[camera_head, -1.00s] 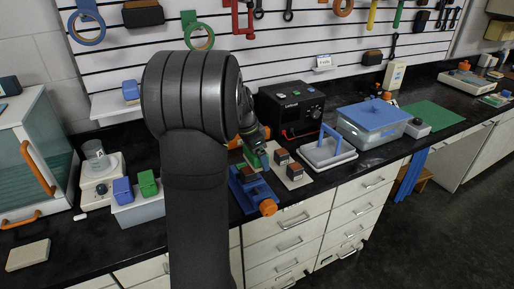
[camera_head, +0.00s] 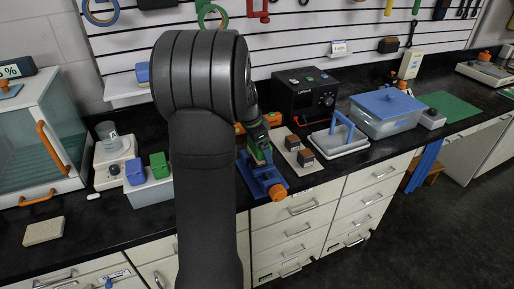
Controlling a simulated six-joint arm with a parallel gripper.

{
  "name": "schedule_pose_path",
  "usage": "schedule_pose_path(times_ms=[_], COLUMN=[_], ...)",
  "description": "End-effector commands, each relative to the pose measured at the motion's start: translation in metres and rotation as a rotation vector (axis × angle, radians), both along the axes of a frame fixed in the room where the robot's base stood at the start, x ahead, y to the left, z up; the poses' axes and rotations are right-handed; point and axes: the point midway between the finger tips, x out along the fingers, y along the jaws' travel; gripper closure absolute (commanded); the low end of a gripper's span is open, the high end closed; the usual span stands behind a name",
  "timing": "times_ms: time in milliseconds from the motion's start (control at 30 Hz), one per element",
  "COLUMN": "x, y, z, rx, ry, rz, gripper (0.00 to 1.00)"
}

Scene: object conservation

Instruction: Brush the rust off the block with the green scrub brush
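My gripper (camera_head: 260,141) points down over a blue vise (camera_head: 264,183) with an orange knob, partly hidden behind my arm. It appears shut on the green scrub brush (camera_head: 261,155), which sits low over the vise jaws. The block in the vise is mostly hidden by the brush and gripper, so I cannot tell how much rust is on it or whether the brush touches it. Two dark brown blocks, one behind (camera_head: 292,143) and one in front (camera_head: 306,158), stand on a beige board (camera_head: 283,134) just right of the vise.
A black box (camera_head: 305,95) with a display stands behind the board. A white tray (camera_head: 340,141) with a blue handle and a blue-lidded tub (camera_head: 387,110) are to the right. A scale with a beaker (camera_head: 110,150) and a glass-fronted cabinet (camera_head: 40,130) are left.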

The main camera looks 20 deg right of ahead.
Motion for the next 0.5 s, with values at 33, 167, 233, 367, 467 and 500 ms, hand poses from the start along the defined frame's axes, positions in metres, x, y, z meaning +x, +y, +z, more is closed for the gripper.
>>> schedule_pose_path(times_ms=[33, 167, 233, 367, 467, 500], x=[0.0, 0.0, 0.0, 0.0, 0.0, 0.0], y=[-0.006, -0.017, -0.024, -0.016, -0.007, -0.004], z=[0.0, -0.001, -0.001, 0.0, 0.0, 0.0], rx=[0.0, 0.0, 0.0, 0.0, 0.0, 0.0], ry=[0.0, 0.0, 0.0, 0.001, 0.0, 0.0], rz=[-0.003, -0.002, -0.003, 0.002, 0.001, 0.001], gripper=[0.31, 0.31, 0.31, 0.31, 0.31, 0.31])
